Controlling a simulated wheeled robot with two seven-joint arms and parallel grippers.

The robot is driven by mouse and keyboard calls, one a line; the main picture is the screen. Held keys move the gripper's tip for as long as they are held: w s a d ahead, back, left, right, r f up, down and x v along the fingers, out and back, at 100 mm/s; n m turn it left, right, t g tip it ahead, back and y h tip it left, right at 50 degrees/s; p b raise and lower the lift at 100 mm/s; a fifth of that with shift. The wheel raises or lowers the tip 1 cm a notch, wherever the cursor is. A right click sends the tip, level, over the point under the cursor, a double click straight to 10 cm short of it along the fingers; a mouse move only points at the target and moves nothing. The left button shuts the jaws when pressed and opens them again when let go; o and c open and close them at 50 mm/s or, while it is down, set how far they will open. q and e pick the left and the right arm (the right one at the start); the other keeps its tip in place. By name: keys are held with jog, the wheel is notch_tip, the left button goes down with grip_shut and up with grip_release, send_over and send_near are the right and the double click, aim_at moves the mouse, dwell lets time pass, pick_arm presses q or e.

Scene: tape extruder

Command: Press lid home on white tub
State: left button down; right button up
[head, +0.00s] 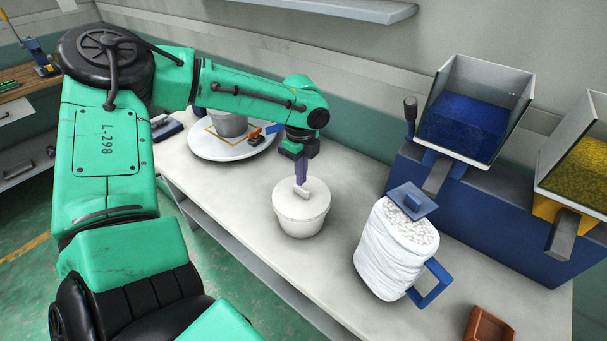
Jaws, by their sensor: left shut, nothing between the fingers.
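The white tub (300,224) stands upright on the pale table, near the middle of the head view. Its white lid (285,195) lies on top, with a small raised grip in the centre. I cannot tell whether the lid's rim is fully seated all round. My left gripper (301,182) points down over the middle of the lid, with its purple fingers shut and empty. Its fingertips are at or just above the lid's grip; contact is not clear. My right gripper is not in view.
A round white platform (205,146) holding a grey pot (228,125) is behind left.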

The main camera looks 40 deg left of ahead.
pick_arm(q)
jog(key=shift+f+b, duration=0.45)
jog(key=shift+f, duration=0.4)
dwell(0.3)
jog(key=shift+r, duration=0.1)
notch_tip(320, 180, up, 7)
jog(key=p, duration=0.7)
dwell(0.4)
